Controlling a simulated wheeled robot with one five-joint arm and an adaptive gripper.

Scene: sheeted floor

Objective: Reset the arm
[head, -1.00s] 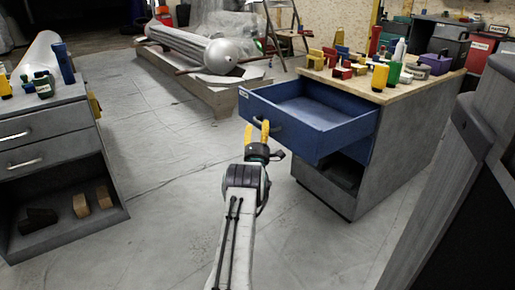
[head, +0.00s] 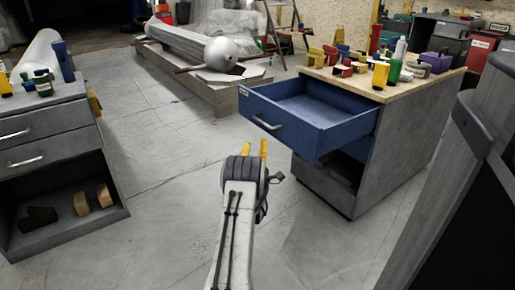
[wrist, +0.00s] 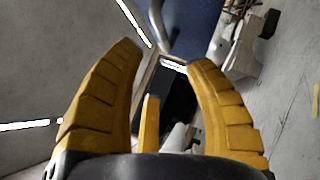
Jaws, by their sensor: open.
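My gripper (head: 254,149) is in the lower middle of the head view, with its yellow fingers apart and nothing between them. It is in front of the grey cabinet and apart from it. The blue drawer (head: 340,132) of that cabinet stands pulled out and looks empty inside. Its handle (head: 266,123) is above and slightly right of my fingers in the head view. In the wrist view my open gripper (wrist: 168,55) fills the lower part. The blue drawer front (wrist: 195,22) and its handle (wrist: 160,30) show beyond the fingertips.
The cabinet top (head: 400,90) holds several bottles and coloured items. A grey drawer unit (head: 50,150) stands at left with blocks on its open shelf. A dark panel (head: 475,190) is close at right. A wooden platform (head: 200,88) lies behind. The floor between is clear.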

